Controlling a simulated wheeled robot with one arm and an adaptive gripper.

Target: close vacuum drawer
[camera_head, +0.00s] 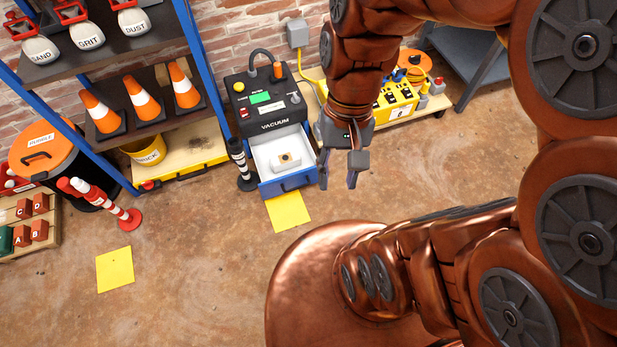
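The vacuum unit (268,100) is a black box labelled VACUUM, with a green display and a yellow button, standing against the brick wall. Its drawer (288,184) sticks out at the front. The drawer has a white inside and a blue front, and a small white block with a tan top (285,161) lies in it. My gripper (338,178) hangs just right of the drawer's front, pointing down. Its two fingers are apart with nothing seen between them. Whether a finger touches the drawer's side is not clear.
A black-and-white post (241,163) stands close left of the drawer. A yellow floor square (287,211) lies in front of it. A yellow machine (397,101) stands to the right. A blue-framed shelf with cones (143,99) stands left. Floor ahead is mostly clear.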

